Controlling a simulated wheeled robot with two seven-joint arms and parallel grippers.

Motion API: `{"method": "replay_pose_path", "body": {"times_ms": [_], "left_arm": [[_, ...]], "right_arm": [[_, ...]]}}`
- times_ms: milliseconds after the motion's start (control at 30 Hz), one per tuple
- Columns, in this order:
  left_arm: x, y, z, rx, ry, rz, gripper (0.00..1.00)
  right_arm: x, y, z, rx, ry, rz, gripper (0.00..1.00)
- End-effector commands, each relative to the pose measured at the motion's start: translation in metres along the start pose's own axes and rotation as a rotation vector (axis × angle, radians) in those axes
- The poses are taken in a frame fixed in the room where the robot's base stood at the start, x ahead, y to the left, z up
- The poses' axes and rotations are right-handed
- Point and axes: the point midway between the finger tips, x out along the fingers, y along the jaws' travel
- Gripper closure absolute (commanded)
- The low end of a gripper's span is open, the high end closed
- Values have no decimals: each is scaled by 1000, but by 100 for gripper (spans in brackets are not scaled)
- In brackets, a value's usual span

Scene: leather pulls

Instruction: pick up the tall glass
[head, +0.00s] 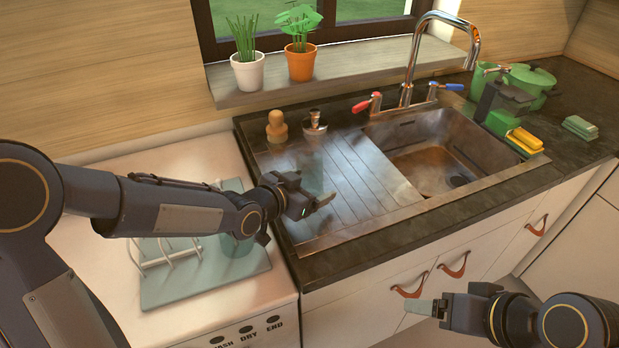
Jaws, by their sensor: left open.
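A faint, clear tall glass (312,166) appears to stand upright on the ribbed steel drainboard (358,185), left of the sink bowl. Its see-through sides make its outline hard to make out. My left gripper (322,202) is open and empty in front of the glass in this view, overlapping its lower part. I cannot tell whether they touch. My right gripper (420,307) is at the lower right, in front of the cabinet doors and away from the glass. Its fingers overlap, so its opening is unclear.
A wooden-topped brush (277,127) and a soap dispenser (315,122) stand behind the glass. The tap (408,70) rises behind the sink (440,155). A drying mat (255,264) with a rack (165,257) and a blue-green cup (236,246) lies under my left arm.

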Motion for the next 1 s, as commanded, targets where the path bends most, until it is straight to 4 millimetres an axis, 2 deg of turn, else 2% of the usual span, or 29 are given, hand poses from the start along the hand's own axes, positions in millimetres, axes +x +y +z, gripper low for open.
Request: {"method": "replay_pose_path", "body": {"times_ms": [67,433,767,867,1000], "left_arm": [[0,0,0,0,0,0,22],[0,0,0,-1,-1,0,71],[-2,0,-4,0,2,-1,72],[-5,-1,-12,1,2,-1,72],[-14,-2,-33,2,4,-2,72]], "right_arm": [[0,0,0,0,0,0,21],[0,0,0,0,0,0,21],[-2,-1,-1,0,0,0,21],[-7,-3,-4,0,0,0,21],[-19,-9,-10,0,0,0,21]]}}
